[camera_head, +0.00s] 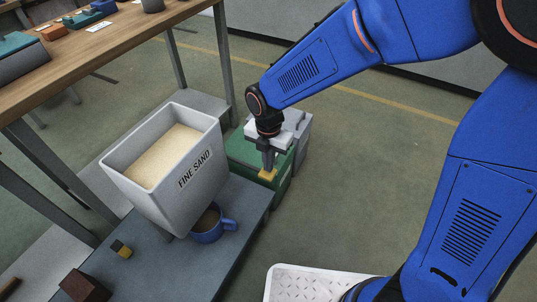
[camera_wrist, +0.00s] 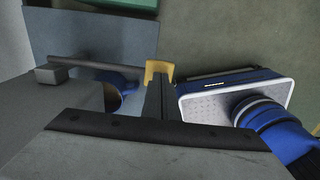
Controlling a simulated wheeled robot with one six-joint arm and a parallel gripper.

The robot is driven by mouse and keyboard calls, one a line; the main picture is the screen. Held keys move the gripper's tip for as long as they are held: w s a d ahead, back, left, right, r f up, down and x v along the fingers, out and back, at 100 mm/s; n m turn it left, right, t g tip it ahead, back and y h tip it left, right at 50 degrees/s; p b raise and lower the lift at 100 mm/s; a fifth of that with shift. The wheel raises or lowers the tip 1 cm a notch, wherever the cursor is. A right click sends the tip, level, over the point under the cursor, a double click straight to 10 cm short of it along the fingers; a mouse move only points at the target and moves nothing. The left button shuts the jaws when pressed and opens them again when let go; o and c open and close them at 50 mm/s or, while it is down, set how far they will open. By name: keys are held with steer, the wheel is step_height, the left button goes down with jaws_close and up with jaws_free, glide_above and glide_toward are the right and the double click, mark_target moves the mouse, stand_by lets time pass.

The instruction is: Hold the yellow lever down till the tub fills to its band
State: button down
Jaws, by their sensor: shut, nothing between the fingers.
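The yellow lever (camera_head: 268,175) sticks out low beside the green box, directly under my gripper (camera_head: 268,160). In the wrist view the yellow lever (camera_wrist: 160,67) shows at the tips of my gripper (camera_wrist: 158,82), which is shut and empty. The fingertips look to be on or just above the lever; I cannot tell whether they press it. A grey hopper (camera_head: 175,200) marked FINE SAND holds pale sand (camera_head: 165,155). A blue mug-like tub (camera_head: 208,236) stands under it with something brown inside. I cannot make out a band or the exact fill level.
A small yellow-and-dark block (camera_head: 121,249) and a brown block (camera_head: 85,285) lie at the front left. A wooden table (camera_head: 110,45) stands at the upper left. Open floor (camera_head: 370,180) lies to the right.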

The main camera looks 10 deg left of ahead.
mark_target(270, 179)
steer(key=shift+f, duration=0.5)
steer(key=f, duration=0.6)
steer(key=shift+s+d+f, duration=0.15)
steer(key=shift+d+f, duration=0.1)
steer(key=shift+d, duration=0.05)
steer(key=shift+d+f, duration=0.1)
steer(key=shift+f, duration=0.15)
steer(key=shift+s+f, duration=0.1)
stand_by(0.4)
stand_by(5.8)
